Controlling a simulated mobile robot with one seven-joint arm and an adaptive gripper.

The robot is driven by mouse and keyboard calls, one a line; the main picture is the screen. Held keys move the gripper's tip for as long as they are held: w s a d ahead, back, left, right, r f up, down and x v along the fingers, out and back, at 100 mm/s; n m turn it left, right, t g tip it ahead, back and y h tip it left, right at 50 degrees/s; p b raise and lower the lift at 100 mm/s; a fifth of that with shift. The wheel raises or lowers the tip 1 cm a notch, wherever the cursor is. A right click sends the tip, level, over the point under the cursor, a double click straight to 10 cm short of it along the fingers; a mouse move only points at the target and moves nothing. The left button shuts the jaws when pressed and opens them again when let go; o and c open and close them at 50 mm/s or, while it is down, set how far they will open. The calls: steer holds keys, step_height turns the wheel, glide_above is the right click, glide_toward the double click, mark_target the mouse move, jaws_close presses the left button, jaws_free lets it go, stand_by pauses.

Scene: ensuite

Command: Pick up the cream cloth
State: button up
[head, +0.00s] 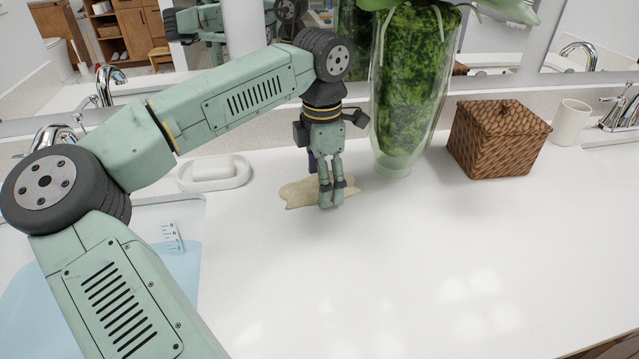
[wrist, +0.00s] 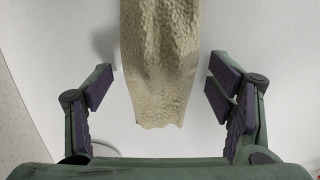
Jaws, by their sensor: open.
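In the wrist view the cloth (wrist: 160,65) runs from the top edge down between the open fingers of my gripper (wrist: 160,95). A gap shows on both sides of the cloth, so neither finger touches it there. How high the fingertips are above the counter is hard to tell.
A glass vase (head: 397,155) with green filling stands close right of my gripper. A wicker box (head: 497,140) and a white cup (head: 570,123) are farther right. A white soap dish (head: 214,174) is left of the cloth. The front counter (head: 420,270) is clear.

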steer(key=shift+c, duration=0.6)
steer(key=c, duration=1)
steer(key=shift+r, duration=0.1)
steer(key=shift+c, duration=0.2)
steer(key=shift+r, duration=0.35)
steer(key=shift+s+r+b, duration=0.2)
steer(key=shift+r+b, duration=0.25)
steer(key=shift+r, duration=0.2)
steer(key=shift+s+r+b, duration=0.15)
steer(key=shift+r+b, duration=0.3)
steer(key=shift+r, duration=0.15)
steer(key=s+b, duration=0.1)
steer(key=s, duration=0.4)
steer(key=s+r+b, duration=0.1)
steer(key=s, duration=0.4)
steer(key=s+b, duration=0.2)
steer(key=s, duration=0.3)
steer(key=shift+s+r, duration=0.2)
steer(key=shift+r, duration=0.15)
